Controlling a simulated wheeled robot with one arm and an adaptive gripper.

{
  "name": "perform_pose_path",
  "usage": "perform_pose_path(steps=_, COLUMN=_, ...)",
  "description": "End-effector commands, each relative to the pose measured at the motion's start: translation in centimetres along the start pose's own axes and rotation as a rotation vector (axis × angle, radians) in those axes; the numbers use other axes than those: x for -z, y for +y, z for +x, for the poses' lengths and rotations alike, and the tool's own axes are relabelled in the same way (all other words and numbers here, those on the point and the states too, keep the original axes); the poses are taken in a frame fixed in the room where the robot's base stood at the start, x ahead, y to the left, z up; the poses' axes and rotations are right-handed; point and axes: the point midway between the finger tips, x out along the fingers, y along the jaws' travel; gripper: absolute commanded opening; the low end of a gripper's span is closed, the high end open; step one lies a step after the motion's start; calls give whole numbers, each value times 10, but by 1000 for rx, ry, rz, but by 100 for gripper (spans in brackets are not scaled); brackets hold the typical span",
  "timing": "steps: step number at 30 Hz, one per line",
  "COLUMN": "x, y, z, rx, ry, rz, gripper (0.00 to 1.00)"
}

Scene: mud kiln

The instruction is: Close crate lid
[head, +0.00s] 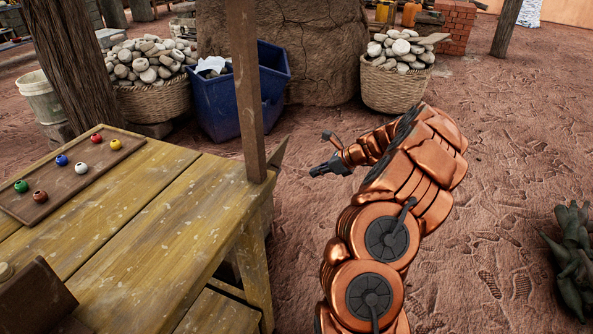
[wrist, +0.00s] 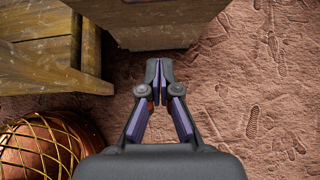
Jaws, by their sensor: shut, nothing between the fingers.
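I cannot clearly make out the crate or its lid in the head view. A slanted wooden piece (head: 279,153) shows just right of the upright post, its lower part hidden by the table. In the wrist view a brown wooden panel (wrist: 135,28) lies ahead of the fingertips; I cannot tell whether it is the lid. My gripper (head: 318,172) is right of the post over the dirt floor, shut and empty. In the wrist view my gripper (wrist: 159,66) has its fingertips together, close below the panel's edge in the picture, with no clear contact.
The worn wooden table (head: 150,240) with its post (head: 247,90) fills the left. A tray (head: 110,168) on it holds several coloured balls. A blue bin (head: 225,105) and stone-filled baskets (head: 392,88) stand behind. A dark plant (head: 575,255) is at right; the floor between is open.

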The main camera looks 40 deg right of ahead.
Motion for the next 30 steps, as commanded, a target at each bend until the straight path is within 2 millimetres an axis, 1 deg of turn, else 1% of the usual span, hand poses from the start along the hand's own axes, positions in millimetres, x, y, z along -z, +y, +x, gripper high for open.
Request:
perform_pose_path(steps=1, x=-2, y=4, z=11, rx=-9, ry=1, rz=-6, gripper=0)
perform_pose_path(steps=6, x=-6, y=8, z=46, rx=-18, ry=2, rz=-16, gripper=0)
perform_pose_path(steps=12, x=-6, y=11, z=83, rx=-23, ry=3, rz=-18, gripper=0)
perform_pose_path(steps=16, x=-7, y=10, z=103, rx=-20, ry=2, rz=-20, gripper=0)
perform_pose_path(steps=21, x=-25, y=9, z=117, rx=-17, ry=1, rz=-21, gripper=0)
perform_pose_path(steps=24, x=-31, y=9, z=123, rx=-16, ry=2, rz=-19, gripper=0)
perform_pose_path(steps=30, x=-36, y=9, z=127, rx=-16, ry=1, rz=-16, gripper=0)
